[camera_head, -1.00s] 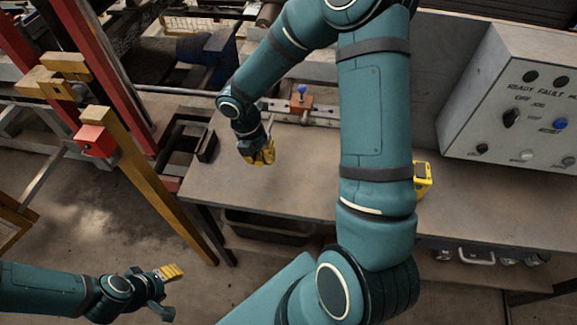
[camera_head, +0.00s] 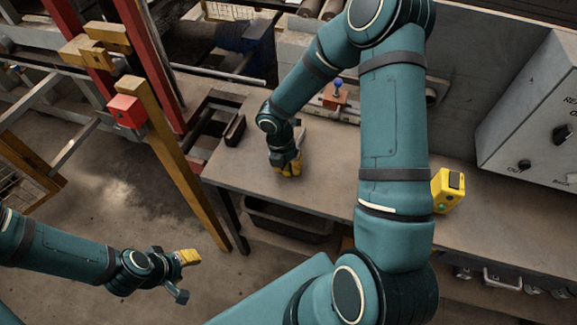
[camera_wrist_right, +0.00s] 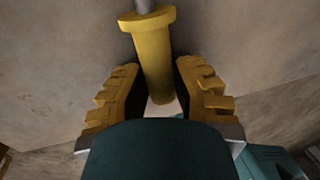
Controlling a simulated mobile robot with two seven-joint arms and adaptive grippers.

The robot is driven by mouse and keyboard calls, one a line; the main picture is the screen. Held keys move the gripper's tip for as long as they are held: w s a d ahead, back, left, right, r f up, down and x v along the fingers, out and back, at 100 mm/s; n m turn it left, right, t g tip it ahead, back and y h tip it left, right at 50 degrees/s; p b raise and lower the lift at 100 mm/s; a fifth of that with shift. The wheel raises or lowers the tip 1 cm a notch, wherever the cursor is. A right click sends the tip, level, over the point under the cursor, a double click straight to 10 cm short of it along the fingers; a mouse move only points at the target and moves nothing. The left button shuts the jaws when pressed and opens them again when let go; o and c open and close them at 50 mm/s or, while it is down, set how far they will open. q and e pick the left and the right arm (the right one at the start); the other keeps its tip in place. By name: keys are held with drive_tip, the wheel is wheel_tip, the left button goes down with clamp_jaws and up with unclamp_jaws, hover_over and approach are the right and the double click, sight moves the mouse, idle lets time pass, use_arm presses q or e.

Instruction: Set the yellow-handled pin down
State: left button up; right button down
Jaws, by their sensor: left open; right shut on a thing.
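The yellow-handled pin (camera_wrist_right: 153,58) is between the yellow ridged fingers of my right gripper (camera_wrist_right: 160,98) in the right wrist view. Its collar and the start of its grey shaft point away from the palm, and the rest of the shaft is out of frame. In the head view my right gripper (camera_head: 290,165) is shut on the pin, low over the bench top (camera_head: 325,192). The pin is hard to make out there, and I cannot tell whether it touches the bench. My left gripper (camera_head: 190,275) is open and empty above the floor.
A yellow device (camera_head: 447,190) stands on the bench right of my right arm. A blue-knobbed orange block (camera_head: 335,95) is at the back. A control box (camera_head: 540,115) stands at right. Bench around the gripper is clear.

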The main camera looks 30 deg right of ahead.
drive_tip(key=shift+f, duration=0.15)
drive_tip(key=c, duration=0.9)
unclamp_jaws()
